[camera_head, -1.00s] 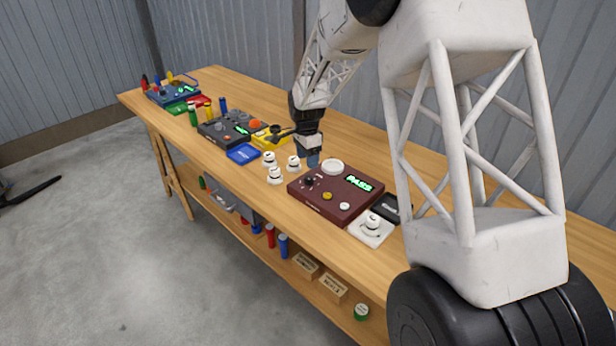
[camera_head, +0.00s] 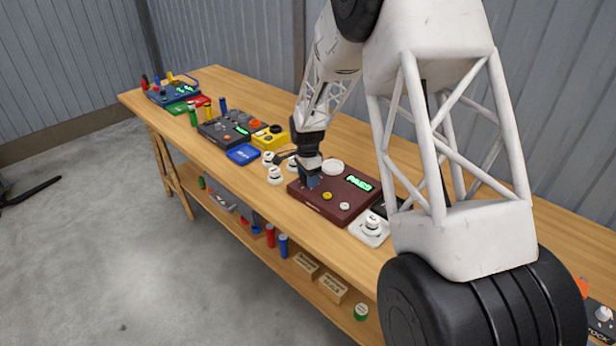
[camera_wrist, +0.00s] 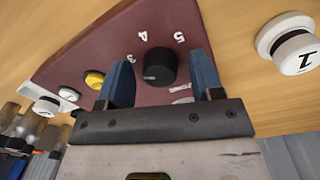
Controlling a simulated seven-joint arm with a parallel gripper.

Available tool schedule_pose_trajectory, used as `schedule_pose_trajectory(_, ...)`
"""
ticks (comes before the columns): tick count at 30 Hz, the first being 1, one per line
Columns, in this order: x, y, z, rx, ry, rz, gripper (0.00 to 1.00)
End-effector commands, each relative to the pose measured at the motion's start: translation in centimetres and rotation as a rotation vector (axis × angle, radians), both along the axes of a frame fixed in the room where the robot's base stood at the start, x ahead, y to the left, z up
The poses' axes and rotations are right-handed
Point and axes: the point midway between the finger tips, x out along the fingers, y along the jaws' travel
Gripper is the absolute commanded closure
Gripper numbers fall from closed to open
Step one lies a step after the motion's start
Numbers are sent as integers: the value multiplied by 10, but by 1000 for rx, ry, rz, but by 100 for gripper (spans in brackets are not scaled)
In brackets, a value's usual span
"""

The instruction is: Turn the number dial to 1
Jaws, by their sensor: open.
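The number dial (camera_wrist: 160,66) is a black round knob on the maroon box (camera_head: 330,208). In the wrist view the printed numbers 3, 4 and 5 show around its far side; the other marks are hidden by my gripper. My gripper (camera_wrist: 162,76) has two blue fingers, open, one on each side of the dial. A small gap shows between the dial and each finger. In the head view my gripper (camera_head: 310,178) is low over the box's left part and hides the dial. The box's display (camera_head: 358,184) reads PASS in green.
The box also carries a yellow button (camera_wrist: 95,79), a white button (camera_head: 344,206) and a round white disc (camera_head: 333,167). White numbered pieces (camera_head: 275,175) stand left of the box. A white piece on a square base (camera_head: 371,229) stands to its right.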

Motion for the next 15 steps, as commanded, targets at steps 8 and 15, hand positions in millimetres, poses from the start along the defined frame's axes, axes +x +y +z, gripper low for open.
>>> schedule_pose_trajectory(8, 0, 0, 0, 0, 0, 0, 58)
schedule_pose_trajectory(15, 0, 0, 0, 0, 0, 0, 89)
